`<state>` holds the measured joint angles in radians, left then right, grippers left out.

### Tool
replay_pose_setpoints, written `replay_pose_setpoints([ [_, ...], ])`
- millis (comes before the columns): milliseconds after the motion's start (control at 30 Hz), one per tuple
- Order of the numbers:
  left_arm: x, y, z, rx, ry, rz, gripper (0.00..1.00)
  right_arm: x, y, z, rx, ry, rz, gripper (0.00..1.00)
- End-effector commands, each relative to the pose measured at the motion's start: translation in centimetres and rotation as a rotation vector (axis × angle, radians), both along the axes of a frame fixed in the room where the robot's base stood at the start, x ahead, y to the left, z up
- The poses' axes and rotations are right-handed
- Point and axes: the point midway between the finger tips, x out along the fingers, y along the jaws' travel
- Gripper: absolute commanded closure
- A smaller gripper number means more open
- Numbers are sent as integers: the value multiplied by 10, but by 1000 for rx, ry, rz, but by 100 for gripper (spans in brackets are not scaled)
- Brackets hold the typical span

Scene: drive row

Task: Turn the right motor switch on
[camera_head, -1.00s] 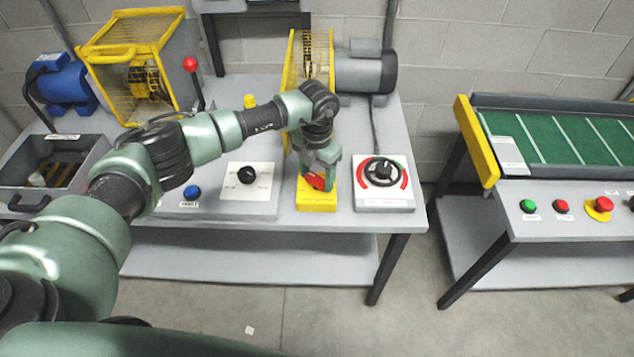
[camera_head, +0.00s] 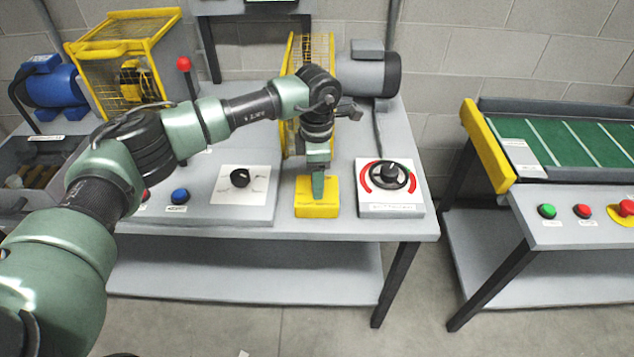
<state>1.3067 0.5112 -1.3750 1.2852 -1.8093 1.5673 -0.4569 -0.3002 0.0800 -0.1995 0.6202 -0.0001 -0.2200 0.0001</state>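My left gripper (camera_head: 318,190) comes in from the left and points down at the yellow switch box (camera_head: 316,211) near the bench's front edge. Its fingers show nearly edge-on, so I cannot tell whether they are open or shut, or touching anything. The gripper hides the middle of the yellow box, and no red part of a switch shows there. To its right, a black rotary handle (camera_head: 390,175) sits on a white plate with red arcs. To its left, a black knob (camera_head: 240,178) sits on a white panel. My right gripper is not in view.
Behind the gripper stand a yellow wire guard (camera_head: 292,75) and a grey motor (camera_head: 368,73). A red-tipped lever (camera_head: 184,64), a blue button (camera_head: 180,196) and a blue motor (camera_head: 52,84) are on the left. A green conveyor (camera_head: 575,142) stands to the right, across a floor gap.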

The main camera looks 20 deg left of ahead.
Motion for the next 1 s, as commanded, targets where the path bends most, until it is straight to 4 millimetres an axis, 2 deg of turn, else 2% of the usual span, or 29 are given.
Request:
replay_pose_setpoints([
  [200,1,0,0,-2,-3,-70,80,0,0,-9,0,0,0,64],
  [767,1,0,2,-1,-3,-101,80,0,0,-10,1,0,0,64],
  [800,1,0,2,-1,-3,-101,32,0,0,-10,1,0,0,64],
  [867,1,0,2,-1,-3,-100,18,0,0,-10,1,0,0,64],
  [1000,1,0,1,0,-2,-99,18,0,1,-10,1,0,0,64],
])
